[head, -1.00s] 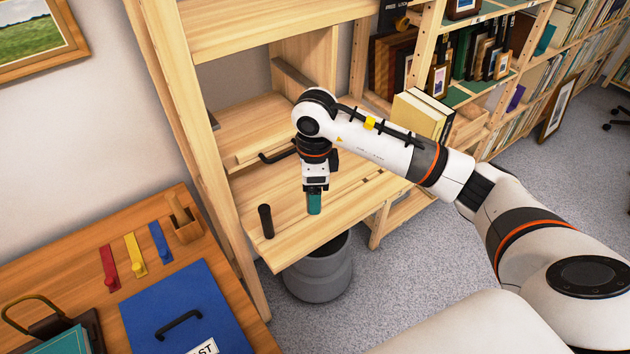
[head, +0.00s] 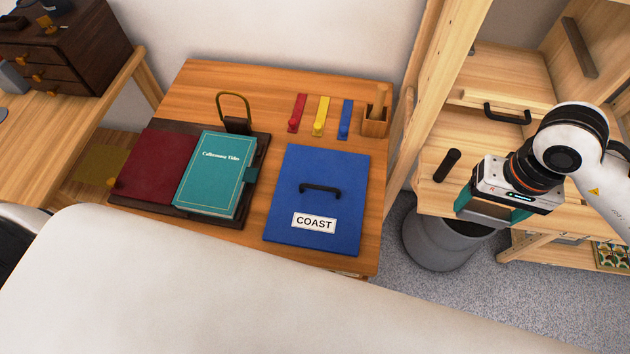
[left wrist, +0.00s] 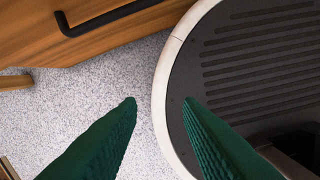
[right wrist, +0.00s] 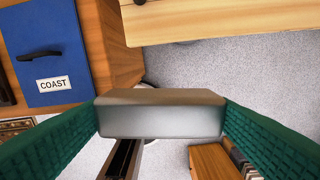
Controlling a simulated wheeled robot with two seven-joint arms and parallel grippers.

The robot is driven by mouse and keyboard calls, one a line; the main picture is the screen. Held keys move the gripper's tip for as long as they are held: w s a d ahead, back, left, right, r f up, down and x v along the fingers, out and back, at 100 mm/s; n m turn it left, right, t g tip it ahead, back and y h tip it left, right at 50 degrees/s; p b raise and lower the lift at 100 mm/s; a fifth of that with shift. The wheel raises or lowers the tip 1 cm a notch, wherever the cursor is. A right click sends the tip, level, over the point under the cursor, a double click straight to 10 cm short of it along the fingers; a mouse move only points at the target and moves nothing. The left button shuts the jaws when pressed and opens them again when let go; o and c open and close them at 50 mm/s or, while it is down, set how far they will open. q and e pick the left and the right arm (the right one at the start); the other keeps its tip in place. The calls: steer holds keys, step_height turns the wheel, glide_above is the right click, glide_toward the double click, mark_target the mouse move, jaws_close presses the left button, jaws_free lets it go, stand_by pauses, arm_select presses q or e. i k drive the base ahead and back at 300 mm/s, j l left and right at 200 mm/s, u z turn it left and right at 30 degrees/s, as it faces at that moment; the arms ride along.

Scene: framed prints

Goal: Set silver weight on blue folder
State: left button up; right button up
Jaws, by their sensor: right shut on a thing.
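The silver weight, a smooth grey block (right wrist: 160,114), is clamped between the green fingers of my right gripper (right wrist: 165,122). In the head view, the right gripper (head: 490,208) holds it in the air by the front of the wooden shelf, to the right of the desk. The blue folder (head: 340,175) lies flat on the desk, with a black handle and a COAST label; its top is clear. It also shows at the upper left of the right wrist view (right wrist: 45,40). My left gripper (left wrist: 158,102) is open and empty above the floor, beside my base.
A teal book (head: 215,172) and a dark red cover lie left of the folder. Red, yellow and blue hooks (head: 320,118) and a small wooden holder (head: 375,120) sit behind it. A wooden post (head: 425,90) stands between desk and shelf. A grey bin (head: 440,245) is below.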

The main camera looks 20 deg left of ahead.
mark_target(337, 171)
steer(key=j+u, duration=0.35)
steer(key=j, duration=1)
